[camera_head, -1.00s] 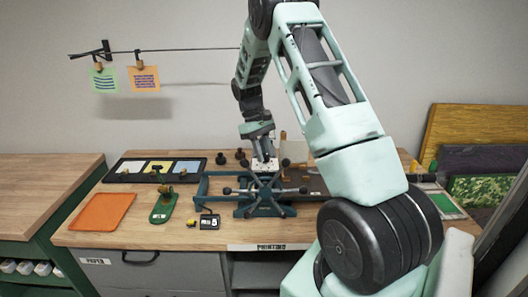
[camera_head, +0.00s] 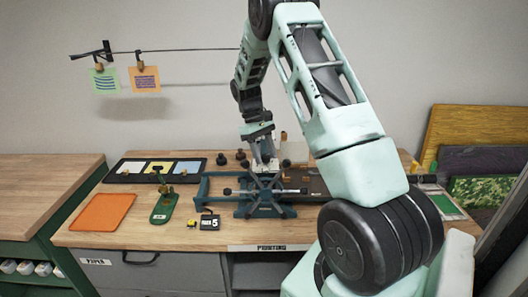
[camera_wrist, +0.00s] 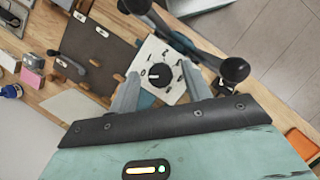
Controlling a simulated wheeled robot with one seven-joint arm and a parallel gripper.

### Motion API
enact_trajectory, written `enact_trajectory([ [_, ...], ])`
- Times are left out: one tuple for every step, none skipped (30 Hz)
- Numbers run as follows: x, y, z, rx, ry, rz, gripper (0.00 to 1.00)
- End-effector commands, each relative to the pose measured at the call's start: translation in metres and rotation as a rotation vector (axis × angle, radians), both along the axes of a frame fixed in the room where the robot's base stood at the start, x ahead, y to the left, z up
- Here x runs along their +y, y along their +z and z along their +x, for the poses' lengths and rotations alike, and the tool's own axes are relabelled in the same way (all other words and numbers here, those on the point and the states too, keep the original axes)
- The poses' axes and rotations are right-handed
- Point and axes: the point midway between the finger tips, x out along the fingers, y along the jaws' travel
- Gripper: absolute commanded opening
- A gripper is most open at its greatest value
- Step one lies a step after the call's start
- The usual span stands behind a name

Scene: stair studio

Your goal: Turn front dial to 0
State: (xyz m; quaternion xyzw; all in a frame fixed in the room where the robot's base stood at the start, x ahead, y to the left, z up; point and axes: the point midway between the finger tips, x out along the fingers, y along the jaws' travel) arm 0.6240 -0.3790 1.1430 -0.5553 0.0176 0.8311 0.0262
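A round black dial (camera_wrist: 159,75) with a white pointer mark sits on a white plate (camera_wrist: 146,52) in the wrist view. Small marks on the plate are too small to read. My gripper (camera_wrist: 160,70) is open, its two fingers spread on either side of the dial with gaps between. In the head view, my gripper (camera_head: 266,160) points down over the blue-green press (camera_head: 262,207) with its black-knobbed handles. The dial is hidden there behind my gripper and the press handles.
Black knobbed handles (camera_wrist: 234,69) reach close beside my right finger in the wrist view.

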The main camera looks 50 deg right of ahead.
Motion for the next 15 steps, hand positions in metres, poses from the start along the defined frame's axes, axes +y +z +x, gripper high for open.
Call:
enact_trajectory([
  [0.000, 0.000, 0.000, 0.000, 0.000, 0.000, 0.49],
  [0.000, 0.001, 0.001, -0.001, 0.000, 0.000, 0.49],
  [0.000, 0.002, 0.002, -0.002, 0.000, -0.001, 0.49],
  [0.000, 0.004, 0.003, -0.003, 0.000, -0.001, 0.49],
  [-0.001, 0.006, 0.004, -0.003, 0.001, -0.002, 0.49],
  [-0.001, 0.010, 0.006, -0.003, 0.000, -0.001, 0.49],
  [-0.001, 0.014, 0.008, -0.004, 0.001, -0.002, 0.49],
  [-0.001, 0.018, 0.010, -0.004, 0.001, -0.002, 0.49],
  [-0.001, 0.026, 0.013, -0.006, 0.001, -0.003, 0.49],
  [-0.001, 0.031, 0.015, -0.006, 0.001, -0.003, 0.49],
  [-0.002, 0.037, 0.018, -0.006, 0.001, -0.003, 0.49],
  [-0.002, 0.046, 0.022, -0.006, 0.001, -0.003, 0.49],
  [-0.002, 0.052, 0.024, -0.007, 0.001, -0.003, 0.49],
  [-0.002, 0.059, 0.028, -0.007, 0.001, -0.003, 0.49],
  [-0.002, 0.068, 0.031, -0.007, 0.001, -0.003, 0.49],
])
